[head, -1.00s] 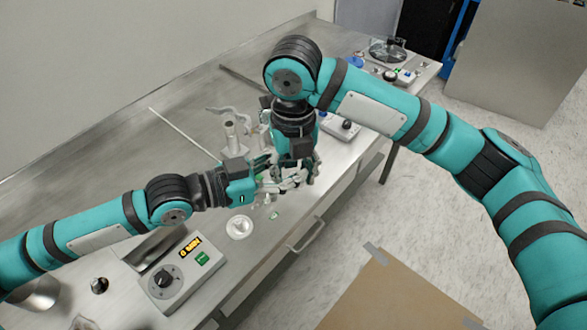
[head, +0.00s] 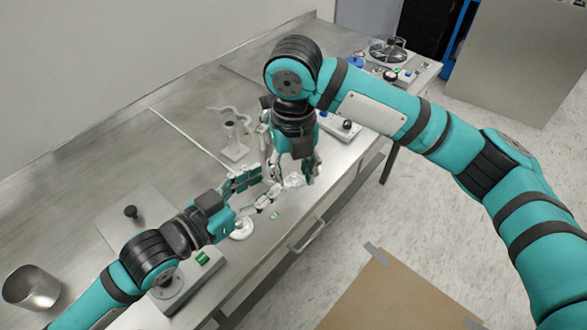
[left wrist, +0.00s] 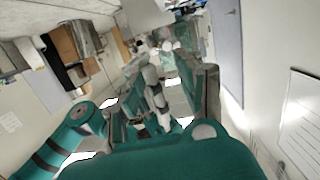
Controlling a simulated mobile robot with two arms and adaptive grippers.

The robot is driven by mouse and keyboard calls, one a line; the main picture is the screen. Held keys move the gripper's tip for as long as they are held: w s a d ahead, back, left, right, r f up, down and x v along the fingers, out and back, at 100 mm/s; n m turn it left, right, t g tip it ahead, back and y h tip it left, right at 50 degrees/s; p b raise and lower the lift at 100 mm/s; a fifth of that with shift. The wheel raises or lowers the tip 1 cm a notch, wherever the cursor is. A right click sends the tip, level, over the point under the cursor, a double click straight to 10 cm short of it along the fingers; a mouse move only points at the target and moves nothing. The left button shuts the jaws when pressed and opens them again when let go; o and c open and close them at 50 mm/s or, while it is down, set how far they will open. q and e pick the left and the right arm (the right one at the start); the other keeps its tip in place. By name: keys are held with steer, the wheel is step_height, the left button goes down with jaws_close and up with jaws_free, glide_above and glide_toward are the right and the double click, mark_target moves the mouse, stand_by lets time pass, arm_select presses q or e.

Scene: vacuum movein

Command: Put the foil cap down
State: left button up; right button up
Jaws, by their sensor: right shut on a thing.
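A pale, crumpled piece that looks like the foil cap (head: 294,181) is between the fingers of my right gripper (head: 296,179), low over the bench's front part. My right gripper points down and is shut on it. I cannot tell whether the foil cap touches the bench.
A white round dish (head: 241,229) sits below my left gripper, partly covered by it. A small green-marked piece (head: 274,215) lies near the front edge. A metal stand (head: 233,143) is behind. A control box (head: 205,262) and metal beaker (head: 30,288) are at left.

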arm_select(q)
steer(key=s+a+f+n+t+y, duration=0.3)
steer(key=s+a+n+y, duration=0.2)
steer(key=a+n+y, duration=0.3)
steer(key=a+y, duration=0.2)
steer(key=a, duration=0.1)
steer(key=shift+f+t+y, duration=0.15)
steer(key=shift+t+y, duration=0.25)
